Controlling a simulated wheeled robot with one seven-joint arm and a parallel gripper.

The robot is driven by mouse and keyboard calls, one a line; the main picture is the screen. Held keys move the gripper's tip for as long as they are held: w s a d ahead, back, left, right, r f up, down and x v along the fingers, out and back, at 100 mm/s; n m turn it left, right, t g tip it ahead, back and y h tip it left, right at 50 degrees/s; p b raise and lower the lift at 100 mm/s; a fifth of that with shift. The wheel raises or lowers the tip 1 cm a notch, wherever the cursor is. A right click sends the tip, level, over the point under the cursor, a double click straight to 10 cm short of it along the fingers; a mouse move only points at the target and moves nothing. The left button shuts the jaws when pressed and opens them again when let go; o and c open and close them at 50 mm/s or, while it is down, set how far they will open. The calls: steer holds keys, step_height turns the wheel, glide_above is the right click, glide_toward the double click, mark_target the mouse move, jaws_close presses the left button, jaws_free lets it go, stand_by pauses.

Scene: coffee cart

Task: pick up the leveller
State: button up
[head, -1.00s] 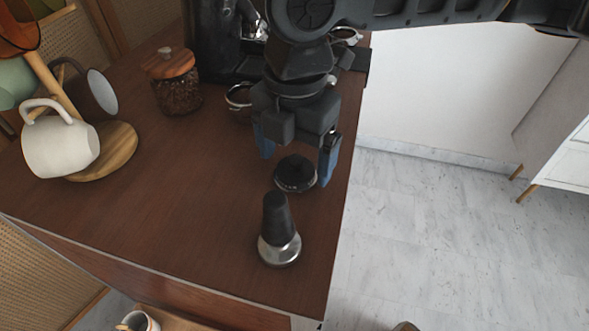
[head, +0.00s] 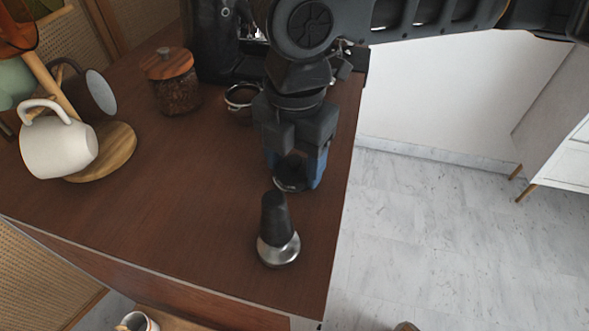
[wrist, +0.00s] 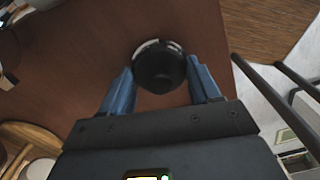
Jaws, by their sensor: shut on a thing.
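The leveller (head: 290,187), a low round black piece with a silvery rim, stands on the brown cart top near its right edge. In the wrist view the leveller (wrist: 158,68) shows as a black disc between the blue fingers. My gripper (head: 296,178) points down over the leveller and is shut on it, one finger on each side. The leveller appears to be still on the cart top. The fingers hide part of it in the head view.
A tamper (head: 277,232) with a black handle stands just in front of the gripper. A portafilter (head: 241,96) lies behind, near a glass jar (head: 176,90) with a wooden lid. A mug stand (head: 112,150) with mugs is at left. The middle-left cart top is clear.

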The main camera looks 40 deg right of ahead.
steer(key=shift+c, duration=0.7)
steer(key=shift+r, duration=0.15)
